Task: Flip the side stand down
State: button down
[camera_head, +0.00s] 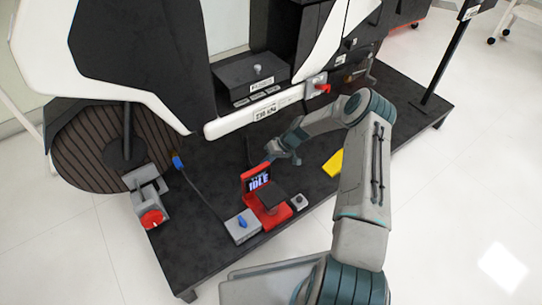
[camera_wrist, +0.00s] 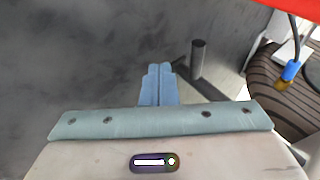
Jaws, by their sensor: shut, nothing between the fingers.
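A white and black vehicle body (camera_head: 225,128) stands over a dark platform, its lower white rail carrying a label. My gripper (camera_head: 272,158) is low under the rail, behind the red display. In the wrist view its blue fingers (camera_wrist: 158,70) are together and empty, apparently apart from the rod.
A red display stand reading IDLE (camera_head: 277,218) is close in front of my gripper. A grey box with a blue knob (camera_head: 243,232), a small button box (camera_head: 299,202), a yellow block (camera_head: 333,163) and a red-knobbed clamp (camera_head: 152,218) are nearby. A ribbed wheel (camera_head: 85,150) is at left.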

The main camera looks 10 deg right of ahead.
jog(key=shift+s+a+f, duration=0.2)
jog(key=shift+s+a, duration=0.05)
jog(key=shift+a, duration=0.35)
jog(key=shift+s+a+f, duration=0.2)
jog(key=shift+a, duration=0.4)
jog(key=shift+w+d, duration=0.15)
jog(key=shift+d, duration=0.1)
jog(key=d, duration=0.4)
jog(key=w+d+r+p, duration=0.1)
jog(key=d, duration=0.3)
jog(key=w+d, duration=0.1)
jog(key=d, duration=0.4)
jog(key=shift+w+r, duration=0.15)
jog(key=shift+r, duration=0.1)
